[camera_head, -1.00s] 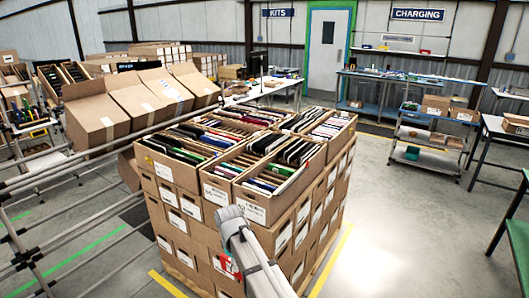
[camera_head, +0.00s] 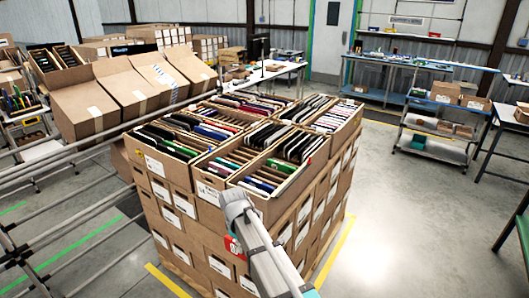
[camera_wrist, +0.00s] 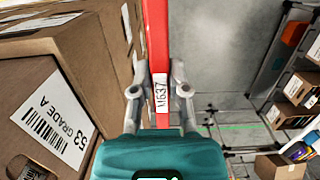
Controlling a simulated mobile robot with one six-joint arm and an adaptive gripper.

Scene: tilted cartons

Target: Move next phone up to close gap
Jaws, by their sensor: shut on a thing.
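In the wrist view my gripper (camera_wrist: 160,92) is shut on a narrow red slab (camera_wrist: 157,45) with a white label reading M637. A red piece with white print (camera_head: 234,247) also shows in the head view, low beside the front face of the carton stack, partly hidden by my arm. I cannot tell whether the slab is a phone. My gripper's fingers are hidden in the head view. The open cartons on top hold rows of thin phones: black ones (camera_head: 300,146) behind, green and blue ones (camera_head: 258,184) in the nearest carton.
The carton stack (camera_head: 172,217) stands in front of me; a carton side with a label (camera_wrist: 43,122) is close left in the wrist view. Tilted cartons (camera_head: 88,108) lie on a rack at left. A shelf cart (camera_head: 435,145) stands at right. Floor right of the stack is clear.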

